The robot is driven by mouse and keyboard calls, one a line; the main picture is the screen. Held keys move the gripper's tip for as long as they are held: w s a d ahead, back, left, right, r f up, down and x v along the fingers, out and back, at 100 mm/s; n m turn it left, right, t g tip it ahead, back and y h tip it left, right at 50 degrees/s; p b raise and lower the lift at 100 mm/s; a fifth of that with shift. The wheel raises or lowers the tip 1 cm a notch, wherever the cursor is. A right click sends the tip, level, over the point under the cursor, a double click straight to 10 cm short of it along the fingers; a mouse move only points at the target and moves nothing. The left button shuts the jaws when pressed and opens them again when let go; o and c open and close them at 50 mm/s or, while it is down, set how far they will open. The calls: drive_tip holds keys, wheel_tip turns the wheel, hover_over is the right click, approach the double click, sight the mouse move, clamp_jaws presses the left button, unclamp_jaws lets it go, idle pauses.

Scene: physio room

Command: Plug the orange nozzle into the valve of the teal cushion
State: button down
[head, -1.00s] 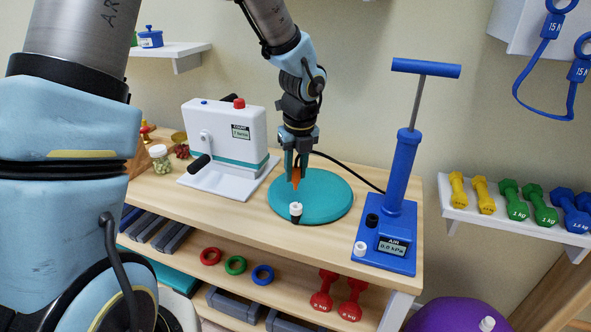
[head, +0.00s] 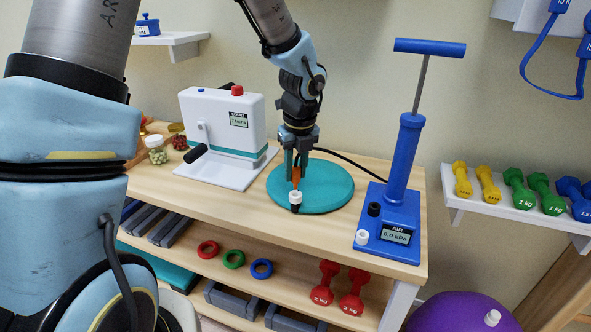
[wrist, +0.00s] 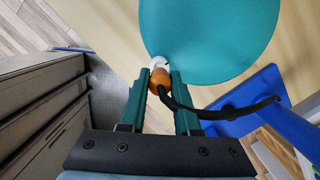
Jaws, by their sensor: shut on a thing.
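The teal cushion (head: 328,188) lies flat on the wooden bench as a round disc. Its valve (head: 296,197), with a white top and dark base, stands at the cushion's front edge. My gripper (head: 296,175) points down and is shut on the orange nozzle (head: 296,173), right above the valve. The nozzle's tip is at or just over the white top; I cannot tell whether it has entered. In the wrist view the orange nozzle (wrist: 160,77) sits between the green fingertips, with the white valve (wrist: 158,62) directly beyond it, seemingly touching or overlapping.
A black hose (wrist: 210,112) runs from the nozzle to the blue pump (head: 402,175), whose gauge (head: 396,236) reads 0.0 kPa. A white crank machine (head: 225,130) stands left of the cushion. Dumbbells (head: 515,188) fill a shelf on the right. Bare bench lies in front of the cushion.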

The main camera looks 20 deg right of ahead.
drive_tip(key=shift+f+b, duration=0.6)
drive_tip(key=shift+f, duration=0.85)
idle(0.7)
drive_tip(key=c, duration=0.5)
unclamp_jaws()
drive_tip(key=shift+c, duration=0.2)
drive_tip(key=shift+r, duration=0.1)
drive_tip(key=shift+r+p, duration=3.45)
drive_tip(key=shift+p, duration=0.35)
